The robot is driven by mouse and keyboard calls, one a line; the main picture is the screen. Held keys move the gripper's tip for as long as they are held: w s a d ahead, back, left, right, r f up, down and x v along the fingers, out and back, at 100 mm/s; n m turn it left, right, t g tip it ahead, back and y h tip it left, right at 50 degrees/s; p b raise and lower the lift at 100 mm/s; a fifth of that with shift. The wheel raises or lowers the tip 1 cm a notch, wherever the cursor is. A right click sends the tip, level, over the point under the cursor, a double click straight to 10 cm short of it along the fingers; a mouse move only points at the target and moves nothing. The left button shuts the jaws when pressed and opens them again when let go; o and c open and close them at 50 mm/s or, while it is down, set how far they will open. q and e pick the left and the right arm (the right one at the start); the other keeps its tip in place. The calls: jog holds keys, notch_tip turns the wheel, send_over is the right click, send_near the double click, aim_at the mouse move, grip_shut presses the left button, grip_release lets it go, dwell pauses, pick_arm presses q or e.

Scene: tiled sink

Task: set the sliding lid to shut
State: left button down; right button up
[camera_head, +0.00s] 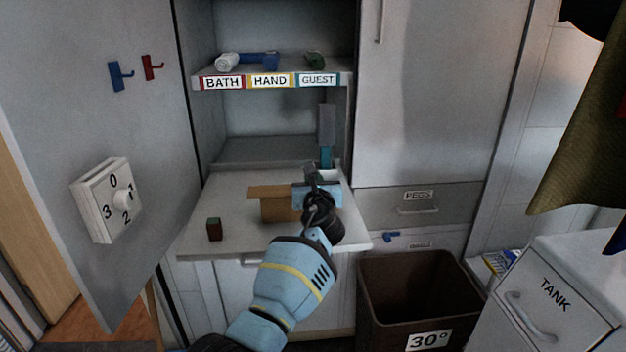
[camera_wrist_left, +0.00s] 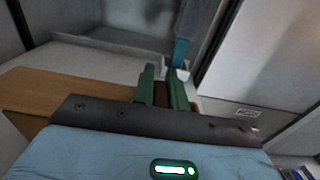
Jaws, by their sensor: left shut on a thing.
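A tan wooden box (camera_head: 275,211) stands on the pale counter, with its flat sliding lid (camera_head: 268,192) on top. The lid's left end sticks out past the box's left side. The lid is also the tan board at left in the left wrist view (camera_wrist_left: 62,90). My left gripper (camera_head: 311,178) is at the box's right end and hides that end. Its green fingers (camera_wrist_left: 164,88) are shut on a small dark brown piece (camera_wrist_left: 162,95), seemingly the lid's handle. Whether the box is open under the gripper is hidden. My right gripper is not in view.
A small dark block (camera_head: 214,230) stands on the counter (camera_head: 232,207), left of the box. A blue-grey upright item (camera_head: 326,128) stands behind the gripper. A labelled shelf (camera_head: 270,82) is above. A brown bin (camera_head: 415,290) stands right of the counter; an open door (camera_head: 110,165) is left.

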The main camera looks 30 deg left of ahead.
pick_arm(q)
jog(key=shift+f, duration=0.1)
dwell(0.4)
jog(key=c, duration=1.5)
grip_release()
jog(key=shift+o, duration=0.5)
jog(key=shift+s+d+p, duration=0.3)
jog(key=shift+s+d, duration=0.05)
jog(key=shift+s, duration=0.2)
jog(key=p+v, duration=0.1)
jog(key=v, duration=0.5)
jog(key=shift+p, duration=0.3)
jog(key=shift+s+d, duration=0.15)
jog(key=shift+s, duration=0.05)
